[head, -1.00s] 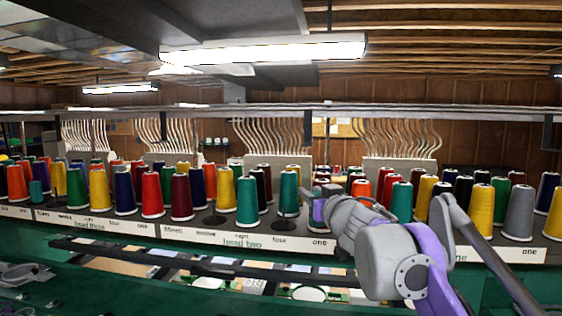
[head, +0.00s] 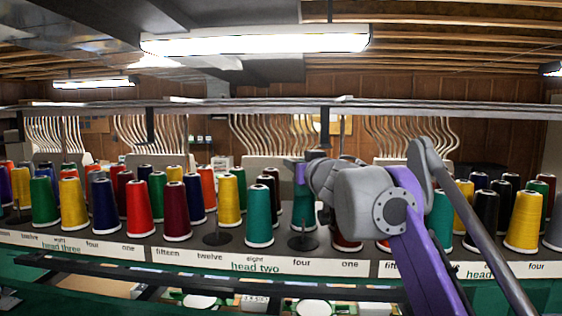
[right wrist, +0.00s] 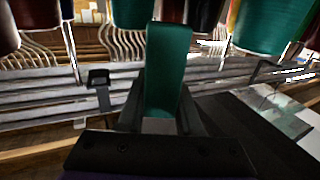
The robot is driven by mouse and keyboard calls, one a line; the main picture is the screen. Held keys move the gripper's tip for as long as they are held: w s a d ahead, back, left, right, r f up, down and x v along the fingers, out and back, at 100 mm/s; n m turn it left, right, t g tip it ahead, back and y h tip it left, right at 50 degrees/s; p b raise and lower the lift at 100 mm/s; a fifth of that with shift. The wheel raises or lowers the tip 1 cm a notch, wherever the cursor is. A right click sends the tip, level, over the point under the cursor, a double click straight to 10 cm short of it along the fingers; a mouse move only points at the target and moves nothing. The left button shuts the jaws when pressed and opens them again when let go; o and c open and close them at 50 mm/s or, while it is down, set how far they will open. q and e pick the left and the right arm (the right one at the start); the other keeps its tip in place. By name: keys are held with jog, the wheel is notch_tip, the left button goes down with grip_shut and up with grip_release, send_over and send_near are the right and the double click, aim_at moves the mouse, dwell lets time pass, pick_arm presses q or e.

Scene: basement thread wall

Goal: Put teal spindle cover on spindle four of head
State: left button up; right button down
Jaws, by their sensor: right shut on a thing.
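My right gripper (head: 300,170) is shut on the teal spindle cover (right wrist: 167,70), which stands between the two fingers in the right wrist view. In the head view only a small teal part of the cover shows at the fingers. The gripper is high above the empty black spindle base (head: 303,242) behind the label "four" (head: 301,262) of head two. A teal cone (head: 303,207) stands behind that base. I cannot tell how the cover lines up with the spindle. My left gripper is not in view.
Thread cones crowd the rack on both sides, among them a teal cone (head: 258,215) to the left and a dark red one (head: 346,240) partly behind my right arm. Another empty base (head: 217,238) is further left. A long rail (head: 250,107) crosses above.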

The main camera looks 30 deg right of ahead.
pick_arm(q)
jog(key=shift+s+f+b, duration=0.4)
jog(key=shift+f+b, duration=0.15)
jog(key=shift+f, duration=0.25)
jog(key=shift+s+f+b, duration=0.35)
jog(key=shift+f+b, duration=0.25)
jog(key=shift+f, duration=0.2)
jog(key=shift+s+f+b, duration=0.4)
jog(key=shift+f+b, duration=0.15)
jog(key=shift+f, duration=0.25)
pick_arm(e)
jog(key=shift+s+d+f, duration=0.1)
jog(key=shift+s+f, duration=0.1)
jog(key=shift+f, duration=2.35)
jog(key=shift+s+f, duration=0.15)
jog(key=shift+f, duration=2.35)
jog(key=shift+s, duration=0.1)
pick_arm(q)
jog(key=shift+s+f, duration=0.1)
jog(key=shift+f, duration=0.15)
pick_arm(e)
jog(key=shift+f, duration=0.35)
jog(key=c, duration=0.5)
grip_release()
